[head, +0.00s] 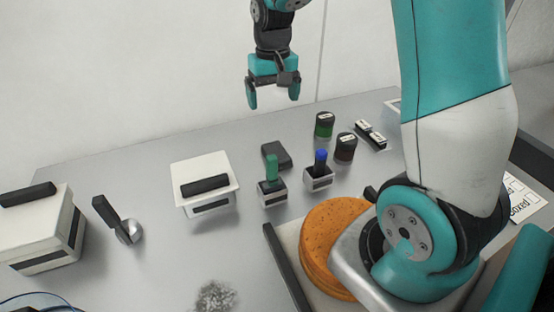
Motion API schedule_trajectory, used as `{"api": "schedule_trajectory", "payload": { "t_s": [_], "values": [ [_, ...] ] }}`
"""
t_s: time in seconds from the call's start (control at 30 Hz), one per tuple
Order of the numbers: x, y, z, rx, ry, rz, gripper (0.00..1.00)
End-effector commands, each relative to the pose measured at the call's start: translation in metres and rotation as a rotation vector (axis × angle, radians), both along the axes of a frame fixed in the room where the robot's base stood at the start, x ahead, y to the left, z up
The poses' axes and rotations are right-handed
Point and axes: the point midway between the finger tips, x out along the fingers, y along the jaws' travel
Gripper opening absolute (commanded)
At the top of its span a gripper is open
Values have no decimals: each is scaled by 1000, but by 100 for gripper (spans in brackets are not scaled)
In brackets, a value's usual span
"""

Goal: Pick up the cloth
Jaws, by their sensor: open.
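My gripper (273,95) is open and empty, pointing down above the far part of the table. No thing in view is plainly a cloth. My gripper is apart from both, higher up and farther back.
A green-topped holder (272,190) and a blue-topped holder (319,175) stand mid-table. White boxes with black handles (45,225) (204,172) stand left. Dark round jars (324,125) (345,149) stand behind. Orange discs (330,235) sit on a tray, partly behind my arm.

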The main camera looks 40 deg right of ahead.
Motion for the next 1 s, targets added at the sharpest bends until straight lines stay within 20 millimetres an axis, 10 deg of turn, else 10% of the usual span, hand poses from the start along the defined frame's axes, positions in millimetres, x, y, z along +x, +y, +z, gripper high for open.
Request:
{"api": "schedule_trajectory", "payload": {
  "t_s": [0.5,1.0],
  "values": [
    [-1,-4,-104,-1,7,-7,94],
    [-4,-8,-157,-1,5,-7,94]
  ]
}}
